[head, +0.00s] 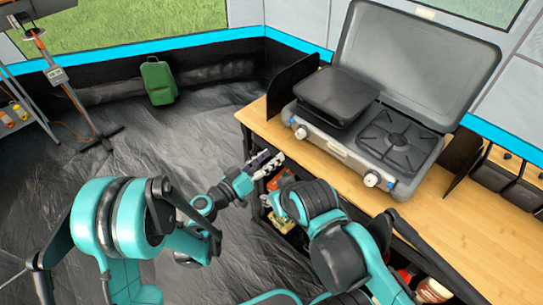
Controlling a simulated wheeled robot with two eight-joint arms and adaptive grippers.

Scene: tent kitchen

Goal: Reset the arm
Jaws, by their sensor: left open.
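My left arm comes in from the left, and its gripper (264,164) is open beside the front left edge of the wooden counter (258,117). I see nothing held between its fingers. My right arm is folded in the lower middle, in front of the counter. Its gripper does not show.
A two-burner camping stove (355,150) with a raised lid stands on the counter, with a dark griddle plate (336,95) on its left side. Items sit on shelves below. The floor at left is mostly clear.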

